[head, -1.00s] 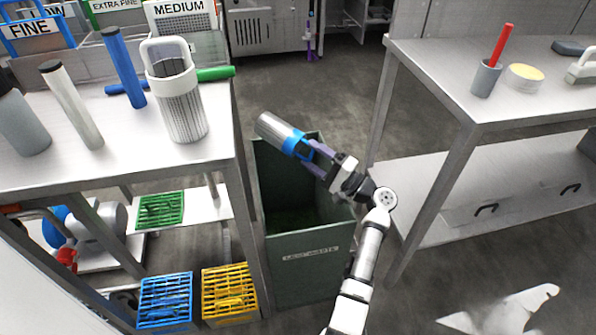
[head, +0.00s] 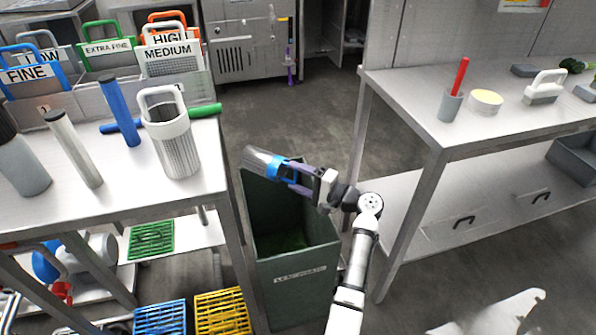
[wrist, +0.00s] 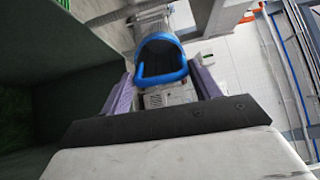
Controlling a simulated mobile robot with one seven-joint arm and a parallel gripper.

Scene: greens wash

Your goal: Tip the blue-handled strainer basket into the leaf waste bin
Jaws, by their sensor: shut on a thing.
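The strainer basket (head: 262,162) is a grey metal cylinder with a blue handle (head: 281,168). My gripper (head: 293,173) is shut on the blue handle and holds the basket on its side, above the opening of the bin. In the wrist view the blue handle (wrist: 161,62) sits between the purple fingers (wrist: 163,92). The basket's contents cannot be seen. The leaf waste bin (head: 293,272) is a tall dark green box with a label on its front, standing on the floor between two tables. Some green shows at its bottom (head: 282,243).
The left table (head: 120,205) holds a white-handled strainer basket (head: 178,150), blue and white cylinders and labelled racks. The right table (head: 410,118) holds a cup with a red stick (head: 451,104) and a brush (head: 545,87). Yellow (head: 222,312) and blue crates stand low at left.

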